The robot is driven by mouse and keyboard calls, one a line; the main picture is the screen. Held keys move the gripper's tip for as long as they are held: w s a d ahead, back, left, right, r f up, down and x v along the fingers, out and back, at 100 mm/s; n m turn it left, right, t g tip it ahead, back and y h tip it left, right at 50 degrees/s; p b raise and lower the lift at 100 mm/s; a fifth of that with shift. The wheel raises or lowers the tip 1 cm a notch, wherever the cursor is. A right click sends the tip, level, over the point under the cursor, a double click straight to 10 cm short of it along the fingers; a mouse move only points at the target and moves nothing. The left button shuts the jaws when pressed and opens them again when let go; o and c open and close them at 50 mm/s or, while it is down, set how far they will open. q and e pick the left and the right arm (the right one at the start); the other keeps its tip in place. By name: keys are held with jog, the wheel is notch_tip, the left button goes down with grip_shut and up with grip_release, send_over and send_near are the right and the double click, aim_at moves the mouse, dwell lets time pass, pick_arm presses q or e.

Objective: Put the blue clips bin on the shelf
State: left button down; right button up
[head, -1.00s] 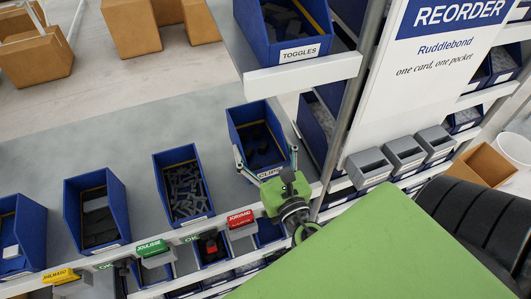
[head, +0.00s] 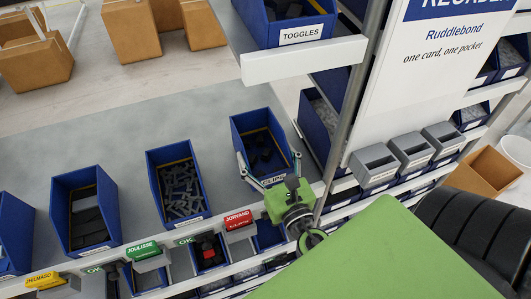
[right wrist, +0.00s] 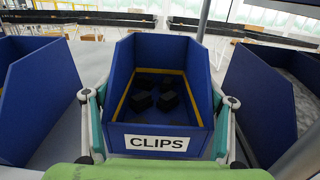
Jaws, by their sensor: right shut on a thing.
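The blue clips bin (head: 240,124) is at the right end of the row of bins on the grey shelf (head: 115,140), near its front edge. Its CLIPS label (right wrist: 157,143) faces me in the right wrist view, and dark clips lie inside. My right gripper (head: 268,170) is shut on the bin, with one finger along each side wall. The bin looks upright. I cannot tell whether its base touches the shelf. My left gripper is not in view.
A blue bin of grey parts (head: 180,190) stands to the left. The TOGGLES bin (head: 300,33) sits on a higher white ledge (head: 300,57). A grey upright post (head: 345,115) is close on the right. Red, green and yellow tags line the front edge. Shelf behind the bin is clear.

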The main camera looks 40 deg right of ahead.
jog(key=shift+f, duration=0.2)
jog(key=o, duration=1.6)
jog(key=shift+r+p, duration=0.4)
jog(key=shift+r, duration=0.15)
jog(key=shift+b+v, duration=2.95)
jog(key=shift+v, duration=3.05)
jog(key=shift+f, duration=0.15)
